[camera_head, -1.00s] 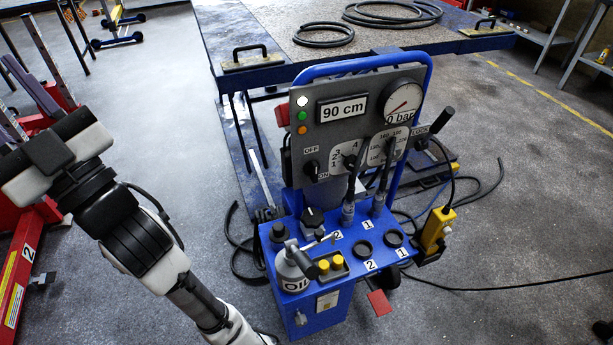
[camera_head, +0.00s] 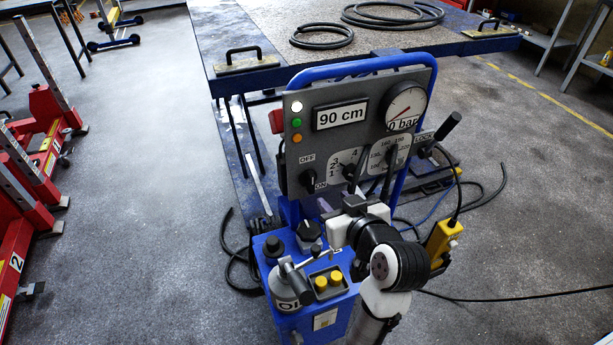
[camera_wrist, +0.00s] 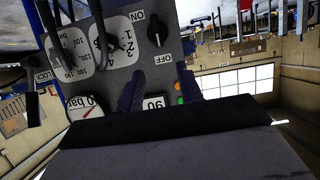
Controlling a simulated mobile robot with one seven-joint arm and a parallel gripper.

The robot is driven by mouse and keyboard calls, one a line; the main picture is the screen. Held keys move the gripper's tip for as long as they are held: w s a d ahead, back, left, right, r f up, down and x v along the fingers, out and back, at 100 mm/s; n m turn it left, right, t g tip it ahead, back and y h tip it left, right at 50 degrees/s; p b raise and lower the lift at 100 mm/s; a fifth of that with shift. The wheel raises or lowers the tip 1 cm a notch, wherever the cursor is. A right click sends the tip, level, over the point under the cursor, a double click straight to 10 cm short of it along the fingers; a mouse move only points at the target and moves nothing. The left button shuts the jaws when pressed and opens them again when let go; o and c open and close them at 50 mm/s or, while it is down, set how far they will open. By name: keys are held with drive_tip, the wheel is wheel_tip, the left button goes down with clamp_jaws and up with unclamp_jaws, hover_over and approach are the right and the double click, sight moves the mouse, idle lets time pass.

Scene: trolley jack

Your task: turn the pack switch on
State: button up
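The pack switch (camera_head: 310,173) is a black knob on the left of the grey control panel (camera_head: 345,140), with OFF at its upper left and ON at its lower right. Its exact pointing is hard to read. In the wrist view the pack switch (camera_wrist: 158,28) appears upside down, with ON and OFF beside it. My gripper (camera_wrist: 160,82) is open and empty, its two dark fingers apart. The knob shows beyond the fingertips, roughly between their lines, and is not touched. In the head view my wrist stands in front of the panel, below and right of the switch, and mostly hides the fingers.
Right of the switch are a numbered selector (camera_head: 350,172) and levers, close by. A pressure gauge (camera_head: 405,107) and the 90 cm display (camera_head: 341,115) are above.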

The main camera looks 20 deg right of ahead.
sight(313, 180)
drive_tip(key=x, duration=1.3)
drive_tip(key=shift+w+d+f, duration=0.1)
drive_tip(key=shift+w+f, duration=0.05)
drive_tip(key=shift+f, duration=0.2)
drive_tip(key=shift+c, duration=0.2)
clamp_jaws()
